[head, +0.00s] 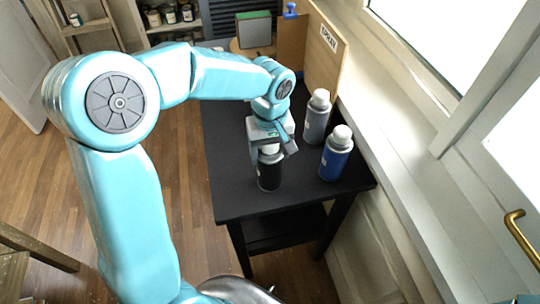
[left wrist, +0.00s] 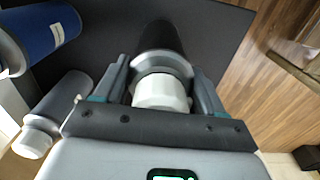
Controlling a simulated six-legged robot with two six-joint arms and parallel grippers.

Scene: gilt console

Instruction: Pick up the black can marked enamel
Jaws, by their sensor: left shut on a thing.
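The black can (head: 269,172) stands upright on the black table, with a pale cap at its top. My left gripper (head: 271,150) is over it from above, its fingers on either side of the can's top. In the left wrist view, the can's white cap (left wrist: 160,92) sits between the two fingers of my left gripper (left wrist: 162,80), which is shut on it. The black body (left wrist: 160,38) shows beyond the cap. No lettering on the can can be read. My right gripper is not in view.
A grey can (head: 316,118) and a blue can (head: 336,155) stand close by on the right of the black table (head: 232,190). A wooden panel marked SPRAY (head: 322,55) and a grey-green block (head: 254,30) are behind. The window ledge (head: 385,150) borders the table's right side.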

